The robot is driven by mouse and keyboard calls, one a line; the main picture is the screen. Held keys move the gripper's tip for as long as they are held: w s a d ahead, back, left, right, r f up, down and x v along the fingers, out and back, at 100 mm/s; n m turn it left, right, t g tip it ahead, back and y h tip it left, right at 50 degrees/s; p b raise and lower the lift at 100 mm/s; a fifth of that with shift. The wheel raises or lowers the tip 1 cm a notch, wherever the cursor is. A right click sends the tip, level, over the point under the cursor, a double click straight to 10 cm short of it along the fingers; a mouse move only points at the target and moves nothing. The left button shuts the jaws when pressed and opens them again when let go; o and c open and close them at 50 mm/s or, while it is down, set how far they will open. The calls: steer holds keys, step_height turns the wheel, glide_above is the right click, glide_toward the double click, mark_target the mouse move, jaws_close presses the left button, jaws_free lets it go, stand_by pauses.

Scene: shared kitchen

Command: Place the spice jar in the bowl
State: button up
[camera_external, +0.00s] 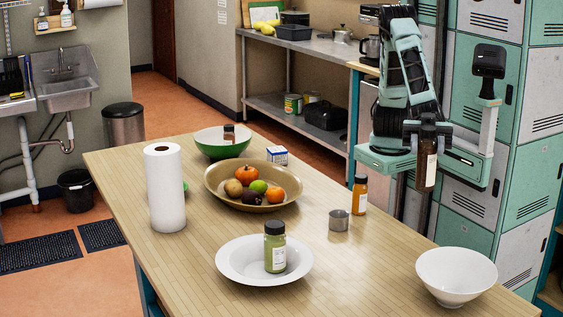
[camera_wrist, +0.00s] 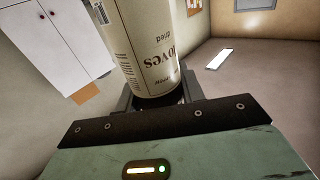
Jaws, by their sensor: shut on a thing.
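My gripper (camera_external: 427,128) is at the right, beyond the table's right edge, in the external view. It is shut on a dark brown spice jar (camera_external: 425,171) with a pale label, which hangs below it. In the wrist view the jar (camera_wrist: 148,45) fills the space above my gripper (camera_wrist: 155,98); its label reads upside down, with "oves" and "dried" visible. A deep white bowl (camera_external: 456,272) stands empty at the table's right front corner. A green bowl with a white inside (camera_external: 215,148) stands at the far end and has a small brown jar (camera_external: 229,134) in or behind it.
On the wooden table (camera_external: 200,225) are a wide tan bowl (camera_external: 222,198) of fruit, a shallow white dish (camera_external: 235,268) with a green jar (camera_external: 275,247), an orange jar (camera_external: 360,195), a metal cup (camera_external: 339,220), a small box (camera_external: 277,155) and a paper roll (camera_external: 164,188).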

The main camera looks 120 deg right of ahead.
steer(key=s+a+f+p, duration=0.2)
steer(key=a+f+p, duration=0.2)
steer(key=a+f, duration=0.55)
step_height(320, 180, down, 11)
steer(key=p, duration=0.3)
steer(key=shift+d, duration=0.3)
steer(key=shift+s, duration=0.1)
steer(key=shift+f+b, duration=0.15)
steer(key=shift+b, duration=0.15)
steer(key=o, duration=1.1)
